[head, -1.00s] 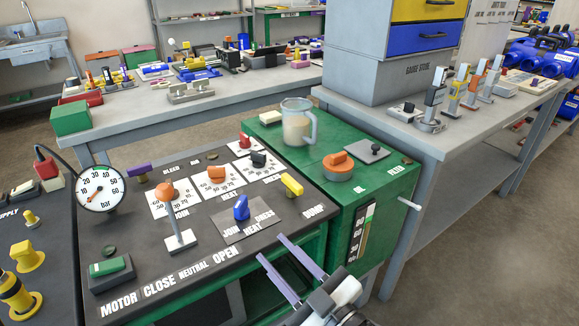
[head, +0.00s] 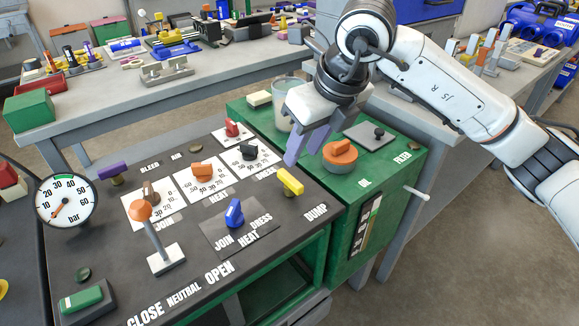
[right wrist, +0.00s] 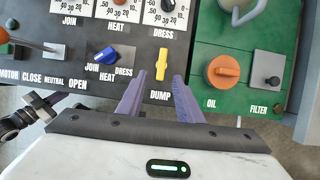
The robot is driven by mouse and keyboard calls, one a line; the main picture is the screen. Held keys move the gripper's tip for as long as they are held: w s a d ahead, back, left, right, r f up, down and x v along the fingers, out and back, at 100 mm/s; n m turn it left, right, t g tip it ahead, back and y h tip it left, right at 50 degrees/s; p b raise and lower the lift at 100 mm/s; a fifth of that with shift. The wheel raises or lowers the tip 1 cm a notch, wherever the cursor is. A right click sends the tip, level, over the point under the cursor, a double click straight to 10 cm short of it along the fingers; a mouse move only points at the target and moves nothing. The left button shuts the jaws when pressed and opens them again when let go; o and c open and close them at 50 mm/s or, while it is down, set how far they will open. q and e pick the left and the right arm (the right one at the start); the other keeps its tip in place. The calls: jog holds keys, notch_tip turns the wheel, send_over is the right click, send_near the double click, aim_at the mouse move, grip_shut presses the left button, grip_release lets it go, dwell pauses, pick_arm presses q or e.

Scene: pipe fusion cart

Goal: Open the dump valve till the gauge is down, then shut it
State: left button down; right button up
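The yellow dump valve handle (head: 290,181) is at the right edge of the dark panel, beside the DUMP label. It also shows in the right wrist view (right wrist: 162,66), lying lengthwise between the tips of my purple fingers. My right gripper (head: 304,160) is open, reaching down over the panel, with one finger on each side of the handle's near end in its wrist view (right wrist: 159,80). Contact cannot be told. The round gauge (head: 65,201), marked bar, stands at the panel's left; its orange needle points lower left, near the scale's low end.
An orange knob (head: 340,153) and a black filter handle (head: 379,134) are on the green tank top right of the handle. A clear jug (head: 285,95) stands behind my gripper. A blue selector (head: 234,213) and an orange-topped lever (head: 142,212) are to the left.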

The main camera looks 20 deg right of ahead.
aim_at(290, 178)
jog(key=x, duration=1)
jog(key=shift+w+d, duration=0.15)
